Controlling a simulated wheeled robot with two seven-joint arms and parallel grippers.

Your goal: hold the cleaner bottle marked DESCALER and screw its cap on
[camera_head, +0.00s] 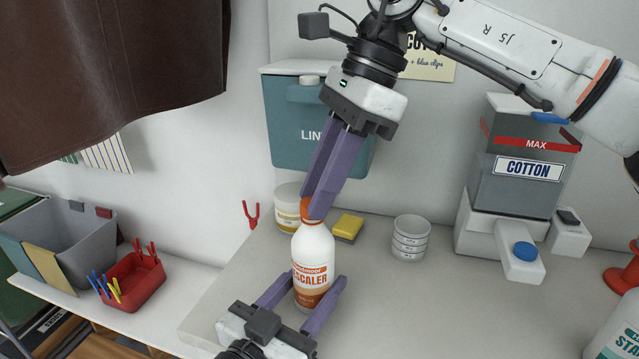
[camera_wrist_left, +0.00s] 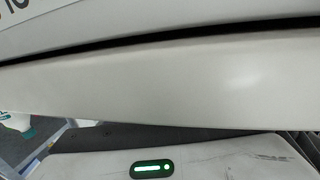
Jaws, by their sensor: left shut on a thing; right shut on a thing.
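The white DESCALER bottle (camera_head: 313,252) with an orange label stands upright on the grey counter near its left end. My left gripper (camera_head: 306,290) reaches in from below and is shut on the bottle's lower body, one finger on each side. The orange cap (camera_head: 306,208) is at the top of the bottle. My right gripper (camera_head: 316,206) comes down from above, tilted, and is shut on the cap. Its purple fingers hide much of the cap, so I cannot tell how tightly it sits on the neck. The left wrist view shows neither bottle nor cap; pale panels fill most of it.
A COTTON dispenser (camera_head: 522,165) stands right; another bottle (camera_head: 616,335) is at the lower right. A red peg basket (camera_head: 133,283) sits left. The counter's middle is clear.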

